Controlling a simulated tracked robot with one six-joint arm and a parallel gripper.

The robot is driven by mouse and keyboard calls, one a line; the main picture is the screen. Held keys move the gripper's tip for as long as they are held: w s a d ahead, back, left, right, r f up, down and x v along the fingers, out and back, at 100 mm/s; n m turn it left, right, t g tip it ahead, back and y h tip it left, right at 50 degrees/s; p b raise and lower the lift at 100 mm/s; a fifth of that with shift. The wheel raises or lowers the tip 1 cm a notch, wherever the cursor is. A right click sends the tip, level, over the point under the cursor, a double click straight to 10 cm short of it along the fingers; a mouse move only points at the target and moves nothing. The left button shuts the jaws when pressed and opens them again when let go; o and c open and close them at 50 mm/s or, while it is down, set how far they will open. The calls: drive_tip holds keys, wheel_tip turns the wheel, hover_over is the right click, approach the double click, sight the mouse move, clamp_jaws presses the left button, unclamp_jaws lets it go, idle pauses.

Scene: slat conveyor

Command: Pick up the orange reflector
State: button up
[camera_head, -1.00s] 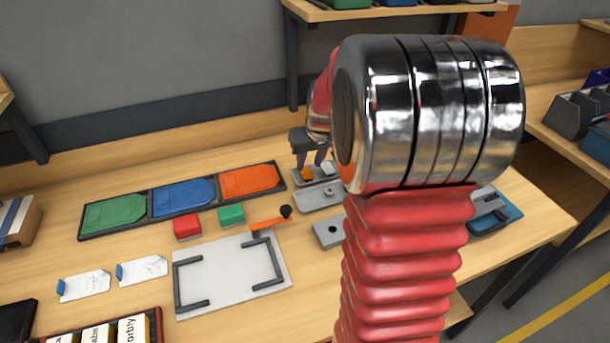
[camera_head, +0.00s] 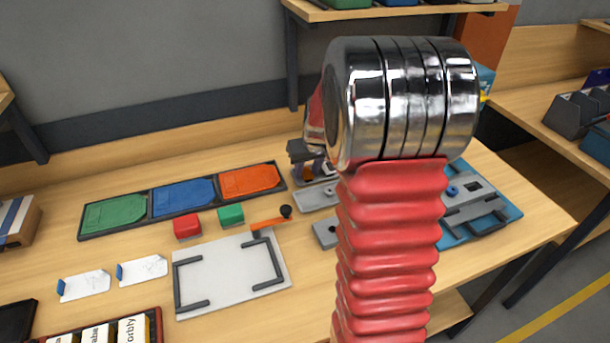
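The orange reflector (camera_head: 309,173) is a small orange piece at the back of the bench, in a small grey holder with a pale piece beside it. My gripper (camera_head: 308,170) is down at it, with dark fingers on both sides of the orange. I cannot tell whether the fingers touch it or have closed on it. My own red arm and its shiny metal joint hide part of the holder and the area to the right.
Grey plates (camera_head: 316,196) lie just in front. Left are a tray with green, blue and orange panels (camera_head: 184,211), a red block (camera_head: 187,227), a green block (camera_head: 231,215) and a white board (camera_head: 225,275). A blue tray (camera_head: 510,211) lies right.

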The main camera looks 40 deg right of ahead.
sight(307, 175)
drive_tip(key=shift+c, duration=0.5)
drive_tip(key=c, duration=0.6)
drive_tip(key=shift+r, duration=0.1)
wheel_tip(307, 175, up, 10)
drive_tip(key=shift+f, duration=0.1)
idle(0.7)
